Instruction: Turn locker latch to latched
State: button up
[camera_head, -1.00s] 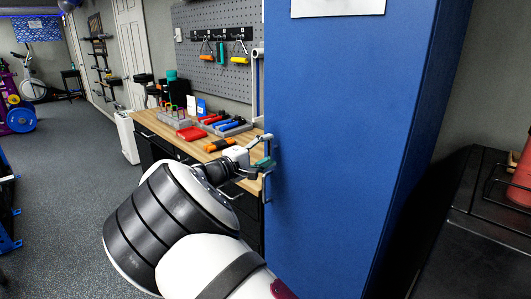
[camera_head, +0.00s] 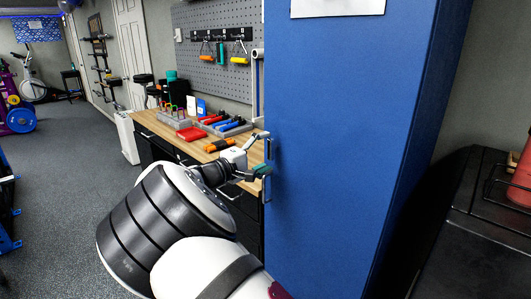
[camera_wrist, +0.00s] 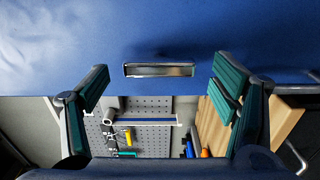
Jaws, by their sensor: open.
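The tall blue locker (camera_head: 345,150) fills the middle of the head view. In the wrist view its blue door (camera_wrist: 250,40) spans the top, with a short metal latch handle (camera_wrist: 160,70) on it, lying crosswise in the picture. My gripper (camera_head: 266,154) is at the locker's left edge in the head view, and its fingers partly hide the latch area. In the wrist view my gripper (camera_wrist: 163,88) is open, with teal pads either side of the handle and apart from it. I cannot tell the latch's exact setting.
A wooden workbench (camera_head: 158,125) with a red tray (camera_head: 190,134) and tools stands left of the locker, close behind my gripper. A pegboard (camera_head: 215,45) hangs above it. A black cabinet (camera_head: 470,230) stands at the right. Open floor (camera_head: 60,190) lies at left.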

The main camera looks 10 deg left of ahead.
jog(key=v, duration=1.1)
jog(key=shift+s, duration=0.1)
